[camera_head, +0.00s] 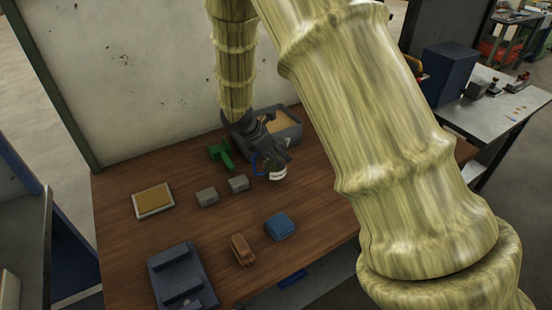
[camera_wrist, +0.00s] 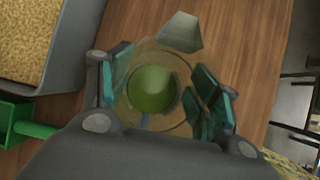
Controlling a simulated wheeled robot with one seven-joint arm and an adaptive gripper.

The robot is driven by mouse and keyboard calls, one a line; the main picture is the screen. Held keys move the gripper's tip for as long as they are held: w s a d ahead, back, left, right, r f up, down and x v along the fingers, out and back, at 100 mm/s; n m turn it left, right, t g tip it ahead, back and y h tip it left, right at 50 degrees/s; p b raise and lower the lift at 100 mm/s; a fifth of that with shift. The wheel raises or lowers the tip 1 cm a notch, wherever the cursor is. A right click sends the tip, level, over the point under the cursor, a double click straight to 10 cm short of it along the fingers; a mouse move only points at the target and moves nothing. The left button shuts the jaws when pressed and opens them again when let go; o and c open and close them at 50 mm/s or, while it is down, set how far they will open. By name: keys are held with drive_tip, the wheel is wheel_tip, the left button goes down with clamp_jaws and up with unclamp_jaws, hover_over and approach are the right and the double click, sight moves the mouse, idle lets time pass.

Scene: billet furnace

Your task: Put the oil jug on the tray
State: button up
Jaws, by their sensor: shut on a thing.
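My gripper (camera_head: 272,157) is over the far right part of the wooden workbench, shut on the oil jug. In the head view, only a pale lower part of the oil jug (camera_head: 278,174) with a label shows below the fingers, and a blue bit shows at its left. In the wrist view, my gripper (camera_wrist: 163,98) has its fingers on both sides of the jug (camera_wrist: 152,92), which shows a round green middle, a clear rim and a pale spout-like part. I cannot tell whether it touches the bench. A shallow pale tray (camera_head: 138,213) with a yellow-brown top lies at the bench's left.
A grey bin (camera_head: 290,137) of yellow grains stands right behind my gripper. A green tool (camera_head: 221,153) and two grey blocks (camera_head: 207,196) lie left of it. A blue item (camera_head: 280,226), a brown item (camera_head: 241,249) and a dark blue case (camera_head: 182,277) occupy the front.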

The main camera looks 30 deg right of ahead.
drive_tip(key=shift+f+p, duration=0.4)
drive_tip(key=shift+f, duration=0.9)
drive_tip(key=o, duration=1.3)
